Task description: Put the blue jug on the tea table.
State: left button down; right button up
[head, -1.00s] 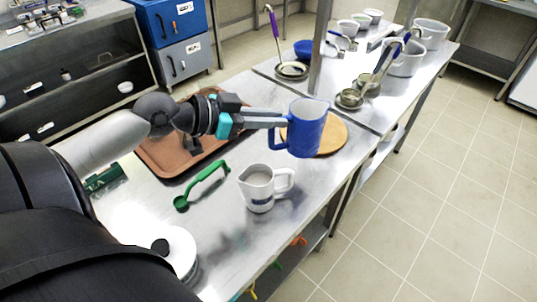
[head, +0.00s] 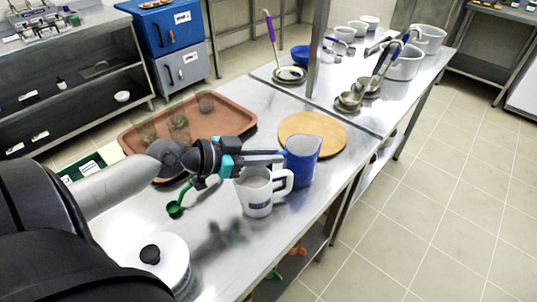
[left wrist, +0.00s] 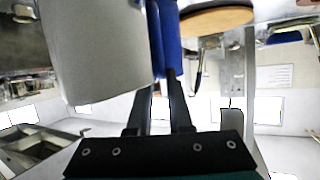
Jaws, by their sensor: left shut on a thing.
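The blue jug (head: 302,162) is upright, just in front of the round wooden board (head: 326,127) on the metal table. My left gripper (head: 279,158) reaches in from the left and is shut on the jug's handle side; the jug also shows in the left wrist view (left wrist: 168,35) above the gripper's fingers (left wrist: 160,110). I cannot tell whether the jug's base touches the metal top. I cannot pick out which surface is the tea table. My right gripper is not in view.
A white jug (head: 255,195) stands close in front of the gripper and looms large in the left wrist view (left wrist: 95,55). A brown tray (head: 228,110) with glasses lies behind my arm. A green scoop (head: 176,209) and a white lidded pot (head: 160,262) are nearer.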

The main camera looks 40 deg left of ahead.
pick_arm(q)
jog(key=c, duration=0.8)
grip_release()
jog(key=shift+c, duration=0.2)
jog(key=v, duration=1.2)
